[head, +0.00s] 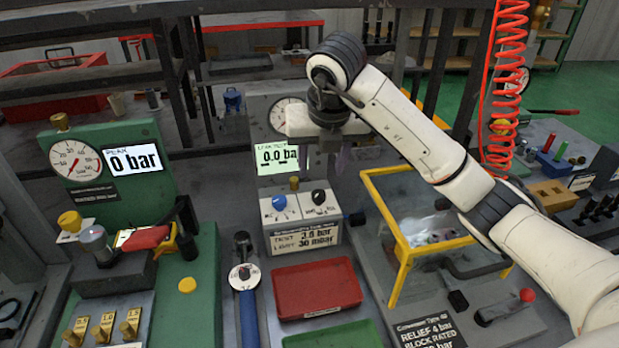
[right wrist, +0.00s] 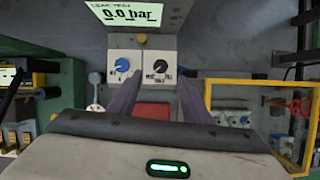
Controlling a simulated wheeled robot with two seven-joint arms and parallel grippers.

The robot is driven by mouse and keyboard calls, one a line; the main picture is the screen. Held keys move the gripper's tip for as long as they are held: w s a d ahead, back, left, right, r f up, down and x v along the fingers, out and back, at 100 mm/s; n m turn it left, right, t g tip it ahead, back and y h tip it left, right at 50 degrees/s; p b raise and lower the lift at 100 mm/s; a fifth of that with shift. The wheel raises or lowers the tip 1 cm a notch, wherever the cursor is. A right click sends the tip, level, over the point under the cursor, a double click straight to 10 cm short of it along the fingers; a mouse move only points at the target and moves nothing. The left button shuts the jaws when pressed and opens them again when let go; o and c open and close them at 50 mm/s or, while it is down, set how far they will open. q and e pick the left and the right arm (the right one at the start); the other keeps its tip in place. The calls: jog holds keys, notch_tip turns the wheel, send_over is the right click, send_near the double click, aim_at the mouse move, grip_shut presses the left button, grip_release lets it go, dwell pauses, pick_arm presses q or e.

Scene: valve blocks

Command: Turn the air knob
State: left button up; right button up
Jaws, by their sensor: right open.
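The blue knob (right wrist: 122,65) and black knob (right wrist: 156,68) also show in the right wrist view. The knob labels are too small to read surely, so I cannot tell which is the air knob. My right gripper (head: 320,158) is above and behind the knobs in the head view. In the wrist view its dark fingers (right wrist: 160,88) are apart and empty, pointing toward the black knob. My left gripper is not in view.
The unit's display (head: 278,158) reads 0.0 bar. A red tray (head: 318,287) lies in front of it. A yellow frame (head: 399,262) stands to the right, close to my right arm. A green gauge panel (head: 140,190) with a valve stands at left.

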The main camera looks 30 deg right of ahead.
aim_at(319, 194)
jog(key=x, duration=0.9)
jog(key=shift+s+f, duration=0.2)
jog(key=c, duration=1.1)
